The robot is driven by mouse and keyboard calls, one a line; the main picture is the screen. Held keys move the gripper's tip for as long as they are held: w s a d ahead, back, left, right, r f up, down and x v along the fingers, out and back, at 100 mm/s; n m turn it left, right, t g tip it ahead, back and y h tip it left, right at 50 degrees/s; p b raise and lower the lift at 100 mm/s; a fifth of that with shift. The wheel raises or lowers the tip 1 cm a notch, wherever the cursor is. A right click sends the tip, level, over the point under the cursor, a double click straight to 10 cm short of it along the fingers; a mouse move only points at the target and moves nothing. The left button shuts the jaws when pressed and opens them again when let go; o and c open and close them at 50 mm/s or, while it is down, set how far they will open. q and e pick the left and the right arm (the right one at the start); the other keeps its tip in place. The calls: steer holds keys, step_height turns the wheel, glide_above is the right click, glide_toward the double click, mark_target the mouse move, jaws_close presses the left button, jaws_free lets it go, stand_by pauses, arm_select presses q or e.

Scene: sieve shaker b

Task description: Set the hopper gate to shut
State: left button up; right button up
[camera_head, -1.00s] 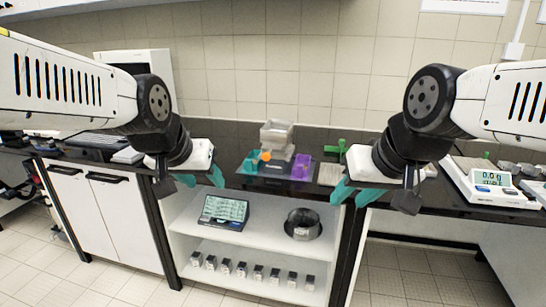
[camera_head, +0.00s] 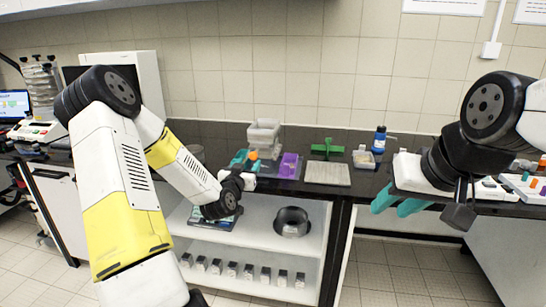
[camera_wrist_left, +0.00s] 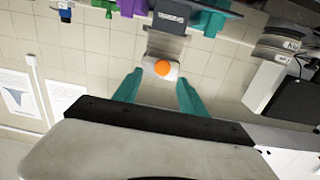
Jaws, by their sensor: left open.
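The hopper (camera_head: 263,135) is a pale, clear-walled box standing at the back of the dark bench. An orange knob (camera_head: 253,155) shows at its front, and also in the upside-down left wrist view (camera_wrist_left: 162,68), on a pale plate below a grey labelled block. I cannot read the gate's position. My left gripper (camera_head: 243,158) is at the knob in the head view. In the left wrist view its teal fingers (camera_wrist_left: 157,80) are apart, with the knob between and beyond them; I see no contact. My right gripper (camera_head: 388,208) is open and empty in front of the bench.
A purple block (camera_head: 289,166) stands right of the hopper. Further right are a pale flat plate (camera_head: 327,174), a green stand (camera_head: 327,148), a small tray (camera_head: 363,159) and a blue bottle (camera_head: 380,139). A dark round pan (camera_head: 291,221) sits on the shelf below.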

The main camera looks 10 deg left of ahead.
mark_target(253, 156)
arm_select(q)
steer(key=shift+n+y, duration=0.3)
steer(key=w, duration=0.8)
jaws_close()
stand_by(1.2)
